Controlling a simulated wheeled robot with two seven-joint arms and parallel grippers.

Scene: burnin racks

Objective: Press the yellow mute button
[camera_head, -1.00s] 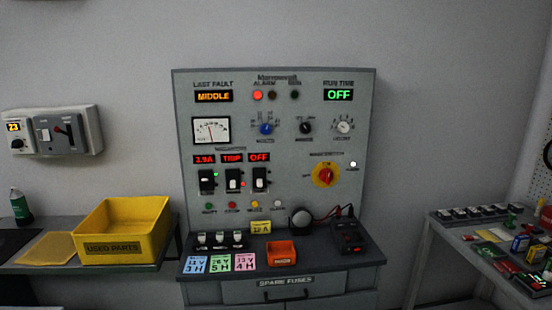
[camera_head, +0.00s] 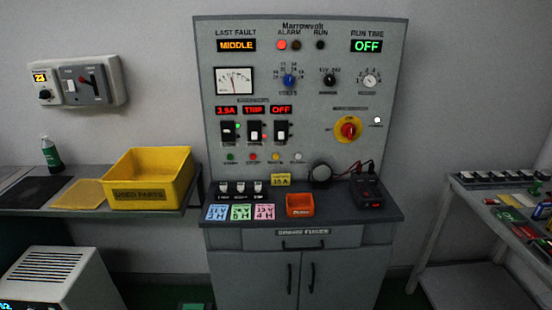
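The grey control panel (camera_head: 300,190) stands upright at the back of the cabinet, facing me. A small yellow button (camera_head: 276,157) sits in the row of small buttons low on the panel, between a red button (camera_head: 253,157) and a whitish button (camera_head: 298,157); a green button (camera_head: 230,157) is at the left end. Its label is too small to read surely. The red alarm light (camera_head: 282,45) is lit near the top. Neither of my grippers is in view.
The cabinet top (camera_head: 340,213) holds coloured cards, an orange bin (camera_head: 300,205) and a black meter (camera_head: 368,194). A yellow crate (camera_head: 150,198) stands on the left bench. A white vented box (camera_head: 60,275) is at lower left. A cluttered table (camera_head: 470,189) is at right.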

